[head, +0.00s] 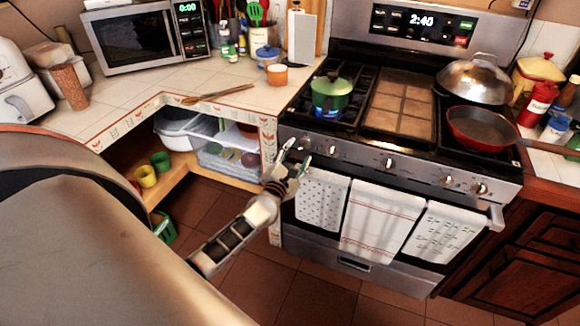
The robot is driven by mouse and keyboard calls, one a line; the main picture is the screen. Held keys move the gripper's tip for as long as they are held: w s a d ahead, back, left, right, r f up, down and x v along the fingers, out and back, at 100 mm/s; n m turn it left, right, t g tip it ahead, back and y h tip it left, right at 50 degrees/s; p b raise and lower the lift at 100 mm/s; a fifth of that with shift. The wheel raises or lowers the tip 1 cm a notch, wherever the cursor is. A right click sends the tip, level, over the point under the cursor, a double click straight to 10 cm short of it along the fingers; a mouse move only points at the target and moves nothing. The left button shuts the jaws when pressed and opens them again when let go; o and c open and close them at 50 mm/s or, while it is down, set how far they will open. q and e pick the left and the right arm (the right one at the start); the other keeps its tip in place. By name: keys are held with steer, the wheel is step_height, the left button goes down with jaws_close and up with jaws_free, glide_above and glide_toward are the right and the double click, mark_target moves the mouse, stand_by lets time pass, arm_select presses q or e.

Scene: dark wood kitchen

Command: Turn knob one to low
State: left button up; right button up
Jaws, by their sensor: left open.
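The steel stove front carries a row of several knobs. The leftmost knob (305,143) is at the left end of the panel, and another knob (333,150) is just right of it. Which knob is number one is not marked legibly, and settings are too small to read. My left gripper (297,152) is open at the left end of the panel, its fingertips close to the leftmost knob. I cannot tell whether they touch it. My right gripper is not in view.
A green pot (331,95) stands on the left burner, with a bluish glow below it. A red pan (480,128) and a domed lid (475,79) are at the right. Towels (375,222) hang from the oven handle below the knobs. Open shelves (200,186) lie left.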

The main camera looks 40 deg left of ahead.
arm_select(q)
steer(key=v, duration=0.9)
steer(key=shift+s, duration=0.15)
steer(key=s+d+f+m+g+h, duration=0.1)
steer(key=s+d+f+m+h, duration=0.35)
steer(key=d+m, duration=0.45)
steer(key=s+d+f+m+g+h, duration=0.1)
steer(key=s+d+f+m+h, duration=0.2)
steer(key=s+d+m, duration=0.5)
steer(key=s+d+f+m+g, duration=0.3)
steer(key=s+f+m, duration=0.5)
steer(key=m, duration=0.9)
steer(key=shift+s+d+f+g, duration=0.15)
steer(key=shift+s+d+g, duration=0.2)
steer(key=shift+s+g, duration=0.45)
